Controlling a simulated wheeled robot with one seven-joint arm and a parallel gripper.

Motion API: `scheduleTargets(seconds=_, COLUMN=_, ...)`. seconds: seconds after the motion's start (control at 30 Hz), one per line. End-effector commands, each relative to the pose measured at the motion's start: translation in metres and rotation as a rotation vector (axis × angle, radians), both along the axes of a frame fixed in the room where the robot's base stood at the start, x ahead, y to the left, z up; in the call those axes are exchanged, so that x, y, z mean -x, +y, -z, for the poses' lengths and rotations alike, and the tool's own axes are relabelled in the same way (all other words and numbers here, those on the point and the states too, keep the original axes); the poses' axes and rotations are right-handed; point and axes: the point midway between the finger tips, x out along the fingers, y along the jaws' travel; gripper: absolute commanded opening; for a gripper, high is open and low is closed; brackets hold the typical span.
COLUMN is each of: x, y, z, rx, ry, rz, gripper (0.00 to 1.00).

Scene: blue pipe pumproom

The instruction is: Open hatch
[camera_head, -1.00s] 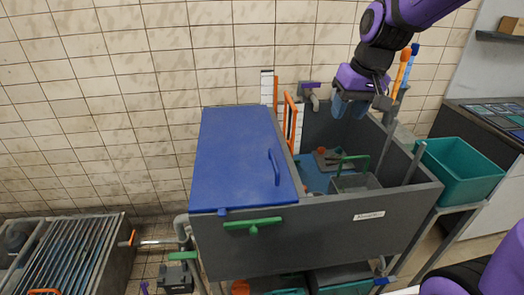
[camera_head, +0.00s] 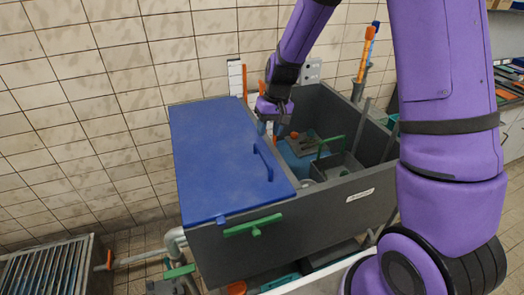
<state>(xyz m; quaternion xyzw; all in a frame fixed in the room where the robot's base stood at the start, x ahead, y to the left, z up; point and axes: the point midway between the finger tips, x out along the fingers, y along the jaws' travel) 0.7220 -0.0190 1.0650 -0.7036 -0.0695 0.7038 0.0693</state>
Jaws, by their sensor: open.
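The blue hatch (camera_head: 215,155) lies flat and closed over the left part of the grey tank (camera_head: 300,235). Its blue bar handle (camera_head: 262,162) stands near its right edge. A green T-shaped latch (camera_head: 253,226) sits on the tank's front wall just below the hatch's front edge. My gripper (camera_head: 272,130) points down over the hatch's right edge, beyond the handle and apart from it in the picture.
The tank's open right part holds a grey bin (camera_head: 338,172) with a green handle. Orange and blue-tipped rods (camera_head: 367,50) stand at the back. A slatted grate (camera_head: 60,270) is at lower left. My arm hides much of the right side.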

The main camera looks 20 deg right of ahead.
Motion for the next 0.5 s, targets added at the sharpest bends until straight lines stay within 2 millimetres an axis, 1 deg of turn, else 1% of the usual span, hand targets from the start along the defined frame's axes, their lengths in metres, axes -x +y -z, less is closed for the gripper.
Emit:
scheduleTargets(seconds=0.03, x=0.001, y=0.002, z=0.01, rx=0.0, ry=0.003, rz=-0.001, gripper=0.42)
scheduleTargets(seconds=0.1, x=0.001, y=0.005, z=0.022, rx=-0.001, ry=0.004, rz=-0.001, gripper=0.42)
scheduleTargets(seconds=0.3, x=0.001, y=0.011, z=0.056, rx=0.0, ry=0.003, rz=-0.001, gripper=0.42)
scheduleTargets(seconds=0.5, x=0.001, y=0.015, z=0.076, rx=0.0, ry=0.001, rz=0.001, gripper=0.42)
